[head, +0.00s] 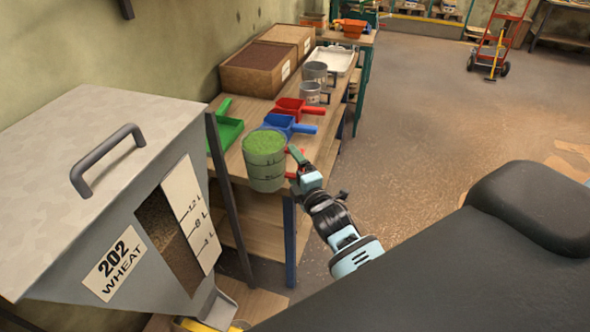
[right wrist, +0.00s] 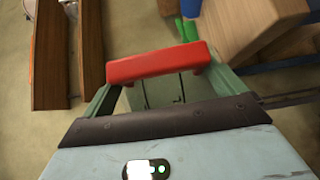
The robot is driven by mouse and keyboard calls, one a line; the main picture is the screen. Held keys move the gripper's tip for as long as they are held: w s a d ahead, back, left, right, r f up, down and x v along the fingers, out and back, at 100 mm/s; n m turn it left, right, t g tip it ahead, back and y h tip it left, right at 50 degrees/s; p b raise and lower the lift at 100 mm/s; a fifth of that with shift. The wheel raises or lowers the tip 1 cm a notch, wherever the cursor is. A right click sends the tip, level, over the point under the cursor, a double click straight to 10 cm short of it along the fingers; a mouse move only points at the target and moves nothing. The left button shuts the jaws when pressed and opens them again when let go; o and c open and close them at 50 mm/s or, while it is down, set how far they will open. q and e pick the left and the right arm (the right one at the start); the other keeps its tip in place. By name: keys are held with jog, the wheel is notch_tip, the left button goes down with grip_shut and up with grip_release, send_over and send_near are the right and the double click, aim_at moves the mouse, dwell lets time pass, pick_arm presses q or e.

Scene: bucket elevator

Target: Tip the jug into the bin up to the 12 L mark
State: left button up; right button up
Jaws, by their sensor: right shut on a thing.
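The jug (head: 265,172) is a grey-green cylinder with dark marks, filled near the rim with green stuff. It is upright by the front end of the bench. My right gripper (head: 296,176) is shut on its red handle, which also shows in the right wrist view (right wrist: 158,65). The bin (head: 125,225) is grey, labelled 202 WHEAT, at the left. Its lid (head: 100,140) with a dark handle is down. Its window (head: 168,235) shows brown grain beside a scale (head: 188,215) with a 12 L mark; the exact level is hard to read. My left gripper is not in view.
The wooden bench (head: 232,165) holds a green scoop (head: 226,132), a blue scoop (head: 285,124), a red scoop (head: 298,109), metal cups (head: 314,72) and wooden boxes (head: 258,68). A dark post stands between bin and jug. The floor at right is open, with a red hand truck (head: 498,40) far off.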

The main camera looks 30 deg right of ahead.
jog(key=shift+r, duration=0.4)
jog(key=s+a+r, duration=0.4)
jog(key=s, duration=0.4)
jog(key=s+a+r+y, duration=0.1)
jog(key=s+a+r, duration=0.2)
jog(key=s, duration=0.6)
jog(key=shift+a+r+n, duration=0.3)
jog(key=shift+a+r, duration=0.05)
jog(key=shift+a, duration=0.3)
